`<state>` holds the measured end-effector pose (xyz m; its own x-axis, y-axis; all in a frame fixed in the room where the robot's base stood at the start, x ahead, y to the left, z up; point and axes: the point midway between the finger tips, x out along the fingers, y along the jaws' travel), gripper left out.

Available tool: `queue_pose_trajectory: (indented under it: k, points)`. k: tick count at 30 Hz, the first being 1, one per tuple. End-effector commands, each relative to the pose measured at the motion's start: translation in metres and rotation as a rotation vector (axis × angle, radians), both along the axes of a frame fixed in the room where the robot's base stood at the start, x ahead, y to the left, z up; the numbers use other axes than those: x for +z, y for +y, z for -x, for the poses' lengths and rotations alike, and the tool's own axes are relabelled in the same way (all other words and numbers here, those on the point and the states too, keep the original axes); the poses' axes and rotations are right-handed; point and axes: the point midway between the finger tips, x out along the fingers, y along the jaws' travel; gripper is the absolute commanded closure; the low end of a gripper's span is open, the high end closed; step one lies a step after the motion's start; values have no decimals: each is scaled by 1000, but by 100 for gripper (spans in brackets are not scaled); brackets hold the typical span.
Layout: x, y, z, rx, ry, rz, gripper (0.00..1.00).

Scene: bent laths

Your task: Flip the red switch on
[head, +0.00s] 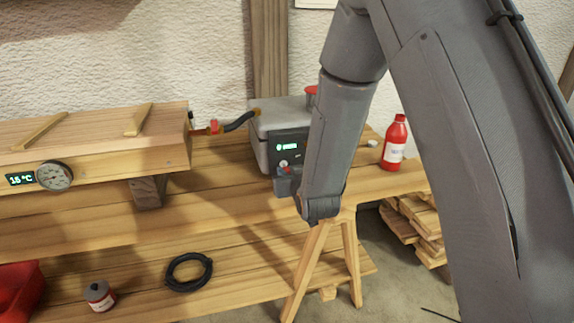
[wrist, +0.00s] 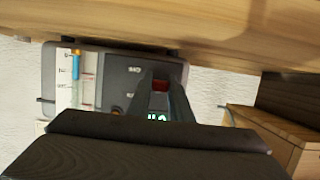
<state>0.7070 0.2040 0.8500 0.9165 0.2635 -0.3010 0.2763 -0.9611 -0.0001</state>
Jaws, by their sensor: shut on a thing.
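A grey box with a dark front panel (head: 288,143) stands on the wooden bench, with a lit green display. In the wrist view the panel (wrist: 122,72) appears upside down. The red switch (wrist: 160,86) shows there between my two fingertips, low on the panel. My gripper (wrist: 161,92) is shut on it, with a finger on each side. In the head view my gripper (head: 287,178) is at the lower front of the box, and only a small spot of red shows there. The switch's position is not clear, as the fingers cover much of it.
A long wooden box (head: 90,135) with a dial gauge (head: 54,176) stands to the left, joined to the grey box by a dark hose (head: 238,122). A red bottle (head: 395,145) stands right of my arm. A black coil (head: 188,271) lies on the lower shelf.

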Motion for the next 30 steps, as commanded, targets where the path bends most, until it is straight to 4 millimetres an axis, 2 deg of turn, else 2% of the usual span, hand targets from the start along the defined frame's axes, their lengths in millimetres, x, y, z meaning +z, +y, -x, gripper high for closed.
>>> queue_pose_trajectory:
  k: [1, 18, 30]
  points:
    - [10, 0, 1, -1, 34, 10, 100]
    - [23, 0, -2, -1, 434, 124, 100]
    - [24, 1, -4, -1, 553, 158, 100]
